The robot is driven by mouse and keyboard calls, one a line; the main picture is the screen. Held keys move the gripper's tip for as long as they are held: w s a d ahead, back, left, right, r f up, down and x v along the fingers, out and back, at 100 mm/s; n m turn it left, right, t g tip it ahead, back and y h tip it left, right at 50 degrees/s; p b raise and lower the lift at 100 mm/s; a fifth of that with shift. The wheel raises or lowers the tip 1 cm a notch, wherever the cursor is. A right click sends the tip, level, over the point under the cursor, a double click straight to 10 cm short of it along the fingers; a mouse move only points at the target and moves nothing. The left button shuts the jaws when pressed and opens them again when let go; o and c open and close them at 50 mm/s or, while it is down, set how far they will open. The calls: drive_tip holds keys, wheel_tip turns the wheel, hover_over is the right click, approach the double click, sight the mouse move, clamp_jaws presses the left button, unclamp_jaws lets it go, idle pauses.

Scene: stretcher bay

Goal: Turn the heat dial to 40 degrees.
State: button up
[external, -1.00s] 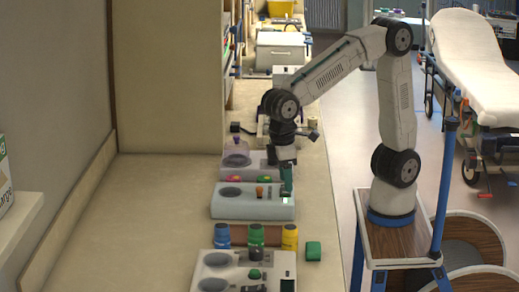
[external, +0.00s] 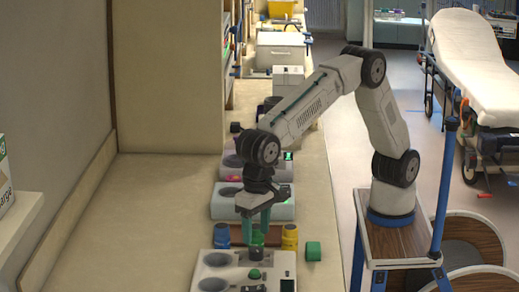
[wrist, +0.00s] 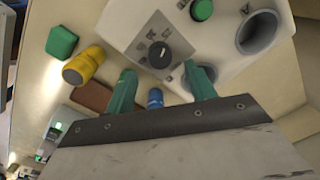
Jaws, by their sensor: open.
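A round black dial (wrist: 160,54) with a pale pointer mark sits on a grey panel on the nearest pale appliance (wrist: 120,20), with small dark symbols around it. The same appliance (external: 210,257) stands at the front of the counter in the external view. My gripper (external: 256,242) points down over its rear edge, and the dial is hard to make out there. In the wrist view my gripper (wrist: 158,78) has its green fingers apart and empty, with the dial just beyond and between the tips.
A green button (wrist: 202,9) and a round well (wrist: 257,32) are on the same appliance. A yellow bottle (wrist: 83,66), a blue bottle (wrist: 155,98) and a green block (wrist: 61,41) stand close by. Another pale appliance (external: 226,212) stands behind. The counter's left side is clear.

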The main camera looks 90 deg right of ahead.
sight(256, 249)
wheel_tip(256, 249, down, 5)
drive_tip(key=shift+a+r, duration=0.1)
drive_tip(key=shift+c, duration=0.3)
drive_tip(key=c, duration=0.9)
